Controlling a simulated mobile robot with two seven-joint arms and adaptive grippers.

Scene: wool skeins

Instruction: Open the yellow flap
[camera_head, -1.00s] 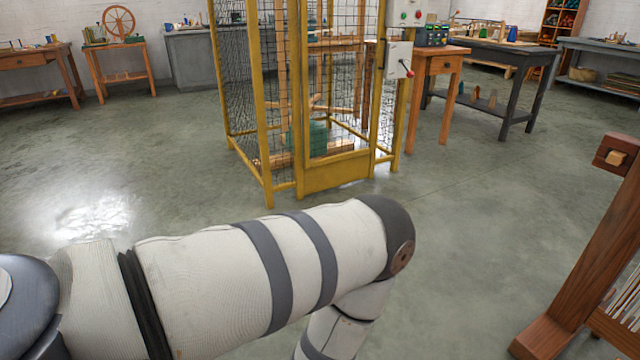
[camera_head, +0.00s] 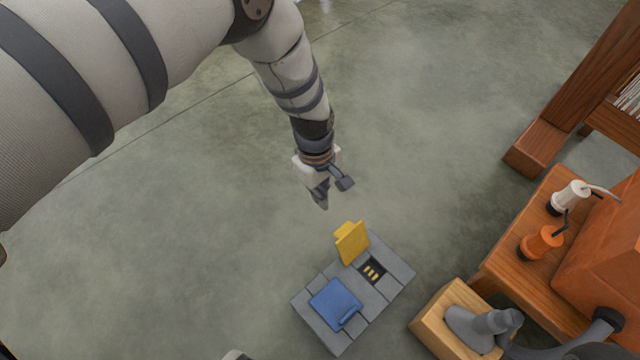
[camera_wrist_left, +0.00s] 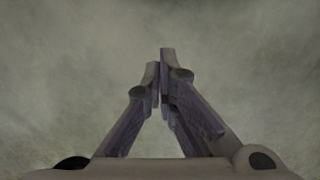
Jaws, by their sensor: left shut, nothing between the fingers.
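The yellow flap (camera_head: 351,243) stands raised on a grey slatted box (camera_head: 328,332) in the floor area of the head view. Beside the flap a dark recess (camera_head: 371,270) with small yellow strips in it is uncovered. A blue flap (camera_head: 335,303) with a handle lies flat and shut on the same box. My left gripper (camera_head: 322,203) hangs above and a little to the left of the yellow flap in the picture, apart from it. Its fingers are closed together and empty; they also show in the left wrist view (camera_wrist_left: 163,75), over bare floor.
At right stand an orange oil can (camera_head: 541,243) and a white one (camera_head: 571,197) on a wooden surface (camera_head: 513,245). A grey object sits on a wooden block (camera_head: 433,318) right of the box. A wooden frame (camera_head: 575,95) rises at upper right. The floor left of the box is clear.

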